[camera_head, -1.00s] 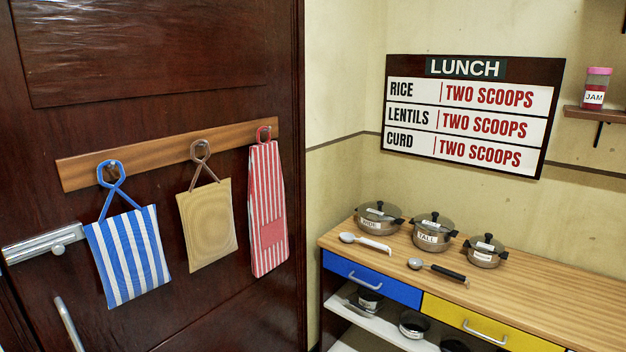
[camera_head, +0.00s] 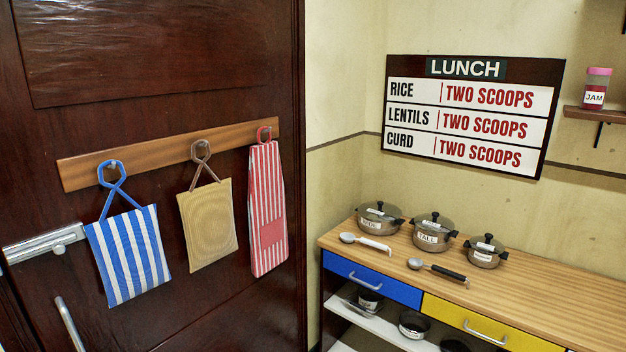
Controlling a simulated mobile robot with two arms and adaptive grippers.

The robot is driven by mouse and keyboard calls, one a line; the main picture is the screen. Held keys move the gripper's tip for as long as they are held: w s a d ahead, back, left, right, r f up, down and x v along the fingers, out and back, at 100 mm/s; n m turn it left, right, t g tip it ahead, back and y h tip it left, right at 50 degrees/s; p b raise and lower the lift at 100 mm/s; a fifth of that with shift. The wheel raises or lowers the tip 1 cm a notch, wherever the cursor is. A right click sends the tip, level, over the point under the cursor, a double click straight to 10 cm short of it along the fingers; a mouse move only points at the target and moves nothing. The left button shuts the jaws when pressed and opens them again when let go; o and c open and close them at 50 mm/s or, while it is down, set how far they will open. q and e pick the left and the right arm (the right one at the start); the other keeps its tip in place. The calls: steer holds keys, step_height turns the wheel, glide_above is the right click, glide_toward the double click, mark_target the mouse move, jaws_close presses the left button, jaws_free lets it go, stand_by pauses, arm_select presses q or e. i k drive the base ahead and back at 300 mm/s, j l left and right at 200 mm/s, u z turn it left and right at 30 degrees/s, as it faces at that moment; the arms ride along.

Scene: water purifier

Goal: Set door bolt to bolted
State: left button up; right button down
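The door bolt (camera_head: 42,244) is a silver metal bar lying nearly level on the dark brown door (camera_head: 150,100), at the left edge of the head view. Its left end runs toward the picture's edge, and its right end reaches the blue striped bag. Whether the bar sits in a catch cannot be seen. Neither of my grippers shows in the view.
A silver door handle (camera_head: 69,324) is below the bolt. A blue striped bag (camera_head: 128,256), a tan bag (camera_head: 208,224) and a red striped cloth (camera_head: 268,210) hang from a wooden rail (camera_head: 85,172). A counter (camera_head: 560,285) with pots stands at right.

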mark_target(57, 245)
steer(key=u, duration=1.35)
steer(key=k+j+u, duration=0.1)
steer(key=j+u, duration=0.2)
steer(key=j, duration=0.1)
